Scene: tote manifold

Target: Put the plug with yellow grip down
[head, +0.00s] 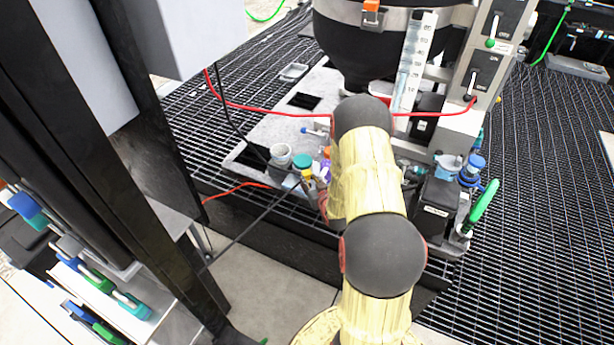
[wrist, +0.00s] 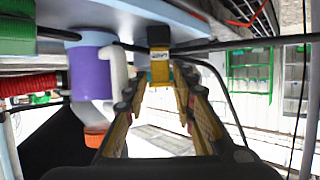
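The plug with yellow grip (wrist: 159,68) shows in the wrist view as a dark, labelled body with yellow lower down. It sits between the tips of my gripper (wrist: 162,82), whose yellow fingers with dark pads appear shut on it. The exact contact is too small to make out. In the head view, a small yellow part (head: 307,174) shows just left of my gripper (head: 318,188). My arm hides most of the gripper there. Dark cables pass close by it. I cannot tell whether the plug touches the surface beneath.
A grey plate (head: 262,142) holds a grey cup (head: 281,154) and a teal-topped fitting (head: 302,160) close to my gripper. A red cable (head: 265,111) crosses behind. A dark post (head: 85,130) is at left.

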